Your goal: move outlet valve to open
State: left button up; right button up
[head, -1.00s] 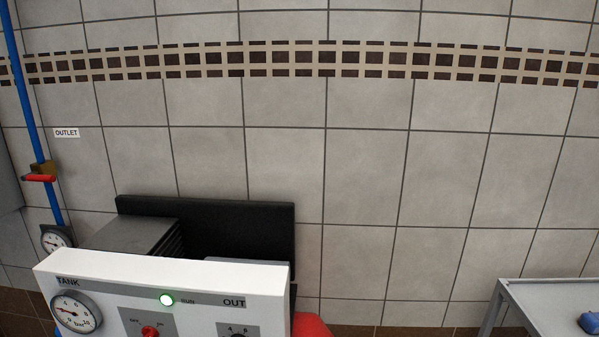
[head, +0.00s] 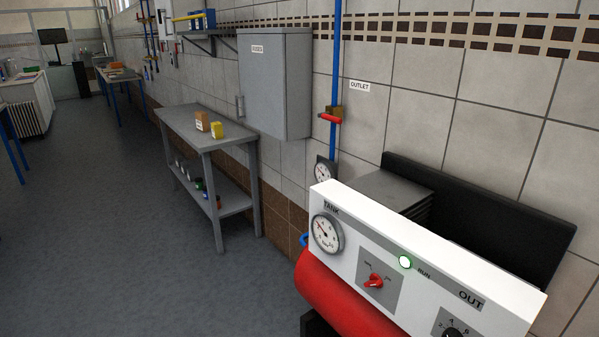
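The outlet valve (head: 334,114) is a brass body on a vertical blue pipe (head: 335,60) on the tiled wall. Its red lever handle (head: 329,118) points sideways to the left, across the pipe. A white OUTLET label (head: 360,87) is on the wall to its right. Neither of my grippers is in the head view.
A compressor with a white panel (head: 420,255) and red tank (head: 345,300) stands in front of the valve, lower right. A grey cabinet (head: 275,85) and grey workbench (head: 185,125) are left of it. Open floor (head: 110,240) lies at left.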

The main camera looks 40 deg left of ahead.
aim_at(326, 115)
jog(key=u, duration=1.05)
